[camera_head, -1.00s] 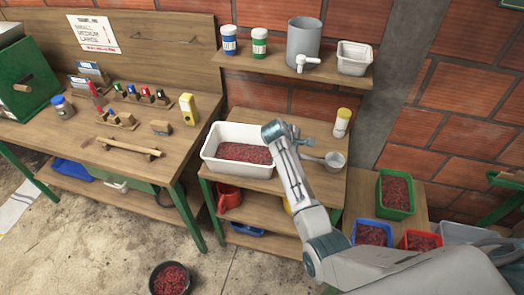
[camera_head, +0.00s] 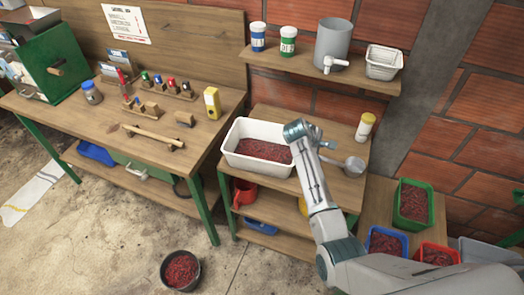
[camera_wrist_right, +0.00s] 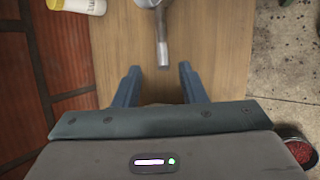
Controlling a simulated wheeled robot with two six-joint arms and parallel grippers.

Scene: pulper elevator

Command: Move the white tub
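A white tub (camera_head: 252,167) with dark red cherries in it stands on the small wooden table (camera_head: 348,190). A smaller white tub (camera_head: 384,66) sits on the wall shelf, at its right end. My right gripper (camera_head: 324,142) is over the small table, just right of the cherry tub and apart from the shelf tub. In the right wrist view my right gripper (camera_wrist_right: 161,78) is open, with nothing between its fingers. A metal scoop (camera_head: 354,165) lies beyond the fingertips, and its handle (camera_wrist_right: 162,53) points toward the gap. My left gripper is out of view.
The shelf (camera_head: 300,75) also holds a grey tapped container (camera_head: 333,43) and two lidded jars. A yellow-capped bottle (camera_head: 365,127) stands behind the scoop. Crates of cherries, including a green one (camera_head: 412,205), stand right. A dark bowl (camera_head: 180,270) is on the floor.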

